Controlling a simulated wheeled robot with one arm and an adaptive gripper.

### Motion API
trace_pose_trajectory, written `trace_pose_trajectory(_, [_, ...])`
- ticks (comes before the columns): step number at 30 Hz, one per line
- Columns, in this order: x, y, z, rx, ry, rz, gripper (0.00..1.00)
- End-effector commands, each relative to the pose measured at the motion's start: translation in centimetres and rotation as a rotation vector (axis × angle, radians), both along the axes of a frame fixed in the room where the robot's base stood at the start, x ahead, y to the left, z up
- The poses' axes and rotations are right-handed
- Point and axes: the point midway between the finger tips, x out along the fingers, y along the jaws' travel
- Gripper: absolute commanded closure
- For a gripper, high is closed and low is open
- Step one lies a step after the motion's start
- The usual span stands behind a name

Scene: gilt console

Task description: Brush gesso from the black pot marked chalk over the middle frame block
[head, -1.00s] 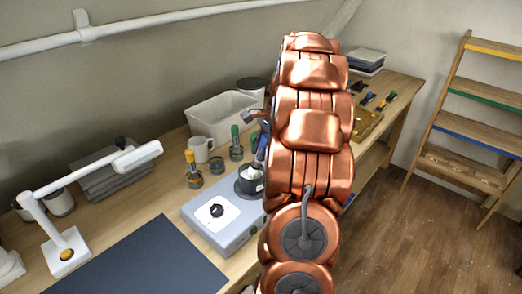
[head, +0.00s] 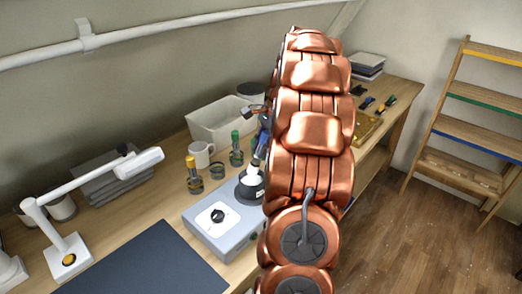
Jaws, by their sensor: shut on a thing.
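A black pot (head: 246,190) stands on the right part of a grey heating unit (head: 205,238). White shows at its mouth; no marking can be read. A brush with a blue handle (head: 263,143) is over the pot, its lower end at the mouth. Whether the tip touches the contents cannot be told. My gripper (head: 264,122) is shut on this brush, mostly hidden behind my copper arm. No frame block can be made out; my arm covers part of the bench.
Jars with a yellow-handled brush (head: 192,170) and a green-handled brush (head: 236,150) stand near a white mug (head: 201,154) and a white bin (head: 218,122). A white lamp (head: 68,255) and a dark mat (head: 145,264) are at left. A wooden tray (head: 368,127) lies beyond my arm.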

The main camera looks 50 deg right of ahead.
Motion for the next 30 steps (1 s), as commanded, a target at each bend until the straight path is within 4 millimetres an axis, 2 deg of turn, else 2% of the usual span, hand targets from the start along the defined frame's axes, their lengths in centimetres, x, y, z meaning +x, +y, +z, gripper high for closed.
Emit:
trace_pose_trajectory(14, [0.1, 0.0, 3.2, 0.001, -0.001, 0.001, 1.0])
trace_pose_trajectory(29, [0.0, 0.0, 3.3, 0.001, -0.001, 0.001, 1.0])
trace_pose_trajectory(30, [0.0, 0.0, 3.3, 0.001, -0.001, 0.001, 0.8])
